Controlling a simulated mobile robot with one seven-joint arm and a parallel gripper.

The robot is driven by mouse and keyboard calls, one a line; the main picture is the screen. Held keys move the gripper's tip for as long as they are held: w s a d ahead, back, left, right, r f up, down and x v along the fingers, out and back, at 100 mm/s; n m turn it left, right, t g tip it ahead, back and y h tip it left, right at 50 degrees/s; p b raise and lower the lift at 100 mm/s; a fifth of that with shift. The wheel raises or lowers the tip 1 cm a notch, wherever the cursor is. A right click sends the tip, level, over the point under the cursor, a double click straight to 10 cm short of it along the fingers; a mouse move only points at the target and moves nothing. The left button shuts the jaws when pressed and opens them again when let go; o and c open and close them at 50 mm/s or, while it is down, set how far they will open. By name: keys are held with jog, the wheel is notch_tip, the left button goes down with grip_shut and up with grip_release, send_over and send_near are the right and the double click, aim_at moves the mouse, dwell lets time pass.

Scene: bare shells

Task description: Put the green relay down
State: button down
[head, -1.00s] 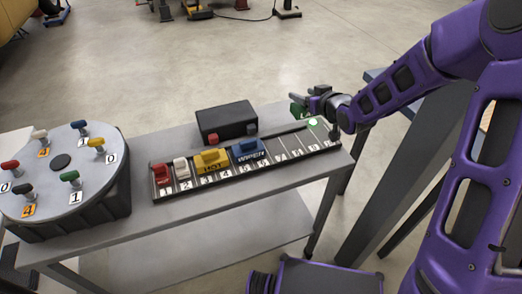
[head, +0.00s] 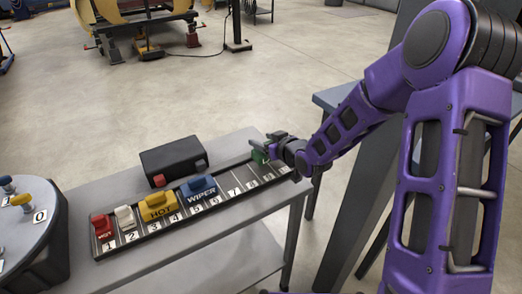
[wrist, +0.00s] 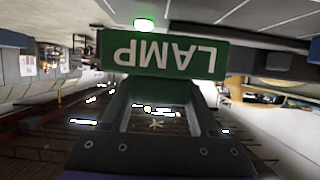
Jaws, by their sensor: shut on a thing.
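The green relay (head: 259,157), marked LAMP, is held in my gripper (head: 273,148) over the right end of the numbered rail (head: 226,184). In the wrist view the green relay (wrist: 165,54) fills the space at the fingertips, its lettering upside down. My gripper is shut on it. Whether the relay touches the rail cannot be told. The rail's left part holds a red relay (head: 102,226), a white one (head: 125,217), a yellow HOT one (head: 158,207) and a blue WIPER one (head: 199,188). Slots right of the blue one look empty.
A black box (head: 174,158) with a red button (head: 159,181) stands behind the rail. A round grey stand (head: 40,255) with coloured knobs is at the left edge. A lit green lamp (wrist: 144,24) shows in the wrist view.

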jog(key=shift+f, duration=1.35)
jog(key=shift+f+b, duration=0.15)
jog(key=shift+b, duration=0.2)
jog(key=shift+c, duration=0.6)
grip_release()
jog(key=shift+s+d+r+p, duration=0.1)
jog(key=shift+r+p, duration=0.2)
jog(key=p+v, duration=0.1)
jog(key=v, duration=1)
jog(key=shift+s, duration=0.35)
jog(key=shift+w+d, duration=0.15)
jog(key=shift+d, duration=0.05)
